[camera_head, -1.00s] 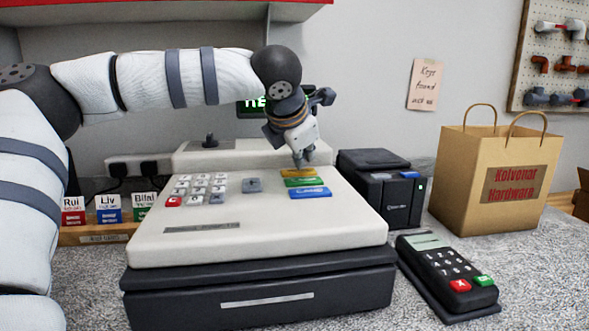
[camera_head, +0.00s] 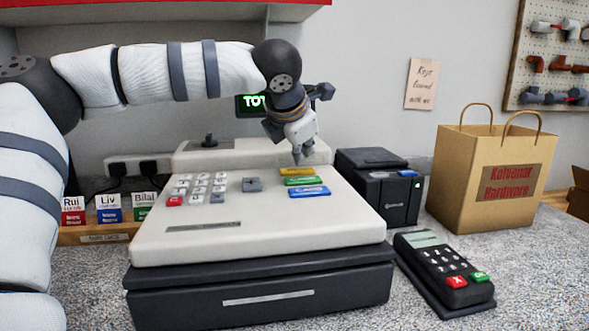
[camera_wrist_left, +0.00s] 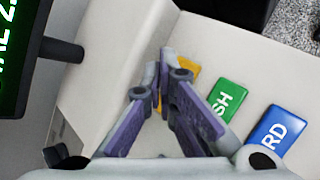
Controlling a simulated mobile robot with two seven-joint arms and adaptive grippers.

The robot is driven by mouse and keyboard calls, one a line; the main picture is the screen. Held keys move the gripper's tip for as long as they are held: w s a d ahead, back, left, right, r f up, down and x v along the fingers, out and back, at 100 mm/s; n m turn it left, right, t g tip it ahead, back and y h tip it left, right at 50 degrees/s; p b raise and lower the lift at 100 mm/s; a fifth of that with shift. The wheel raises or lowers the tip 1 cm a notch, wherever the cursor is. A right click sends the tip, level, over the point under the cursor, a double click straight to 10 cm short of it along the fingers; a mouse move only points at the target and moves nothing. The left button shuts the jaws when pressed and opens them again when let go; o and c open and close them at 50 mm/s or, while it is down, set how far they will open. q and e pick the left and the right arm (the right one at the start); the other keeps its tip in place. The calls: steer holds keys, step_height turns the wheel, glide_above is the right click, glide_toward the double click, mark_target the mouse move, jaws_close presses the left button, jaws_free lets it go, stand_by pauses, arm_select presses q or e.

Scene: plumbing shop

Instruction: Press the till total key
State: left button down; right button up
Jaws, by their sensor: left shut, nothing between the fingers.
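The till (camera_head: 255,215) stands on the counter with a column of three large keys at its right. The yellow key (camera_head: 297,171) is farthest back, with the green key (camera_head: 300,181) and the blue key (camera_head: 309,191) in front. My left gripper (camera_head: 298,158) is shut and empty, pointing down just above the yellow key. In the left wrist view its fingertips (camera_wrist_left: 164,65) partly hide the yellow key (camera_wrist_left: 190,69); the yellow label cannot be read. My right gripper is out of view.
A black printer (camera_head: 385,195) stands right of the till, with a card terminal (camera_head: 445,270) in front and a paper bag (camera_head: 490,180) farther right. Name blocks (camera_head: 108,208) stand at the left. Grey number keys (camera_head: 200,187) fill the till's left side.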

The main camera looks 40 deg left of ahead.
mark_target(301, 170)
arm_select(q)
step_height(301, 170, up, 6)
steer(key=shift+f, duration=0.1)
stand_by(0.9)
